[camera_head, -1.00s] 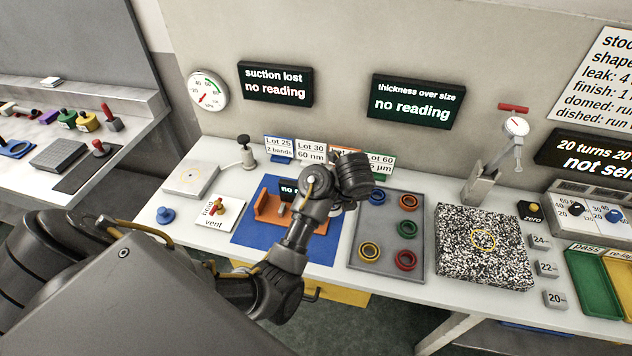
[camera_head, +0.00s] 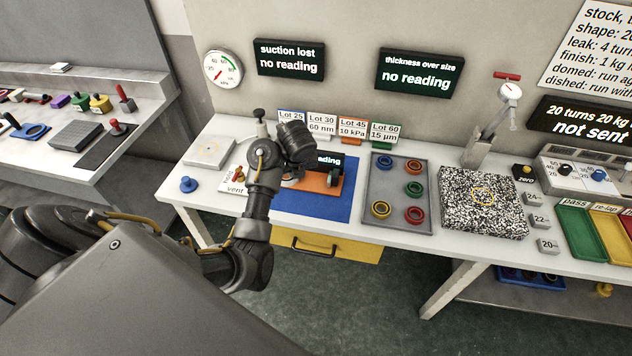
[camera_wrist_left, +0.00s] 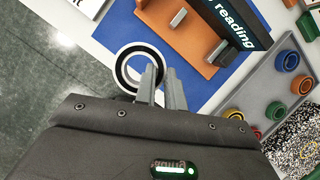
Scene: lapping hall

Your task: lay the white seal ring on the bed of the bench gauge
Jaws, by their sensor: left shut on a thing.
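The white seal ring (camera_wrist_left: 127,68), white outside with a dark inner band, shows in the left wrist view. My left gripper (camera_wrist_left: 161,76) is shut on the ring's edge; the ring sticks out to the left of the fingers. The orange fixture with a small dark display (camera_wrist_left: 185,40), which looks like the bench gauge, lies just beyond the ring on a blue mat. In the head view this orange fixture (camera_head: 328,191) is partly hidden behind my left arm, and my fingers cannot be made out. My right gripper is not in view.
Right of the blue mat (camera_head: 310,205) stands a grey tray (camera_head: 393,219) with several coloured rings. Further right are a speckled block (camera_head: 470,215) and a dial on a stand (camera_head: 490,130). A vent card (camera_head: 235,183) and a blue knob (camera_head: 188,184) lie to the left.

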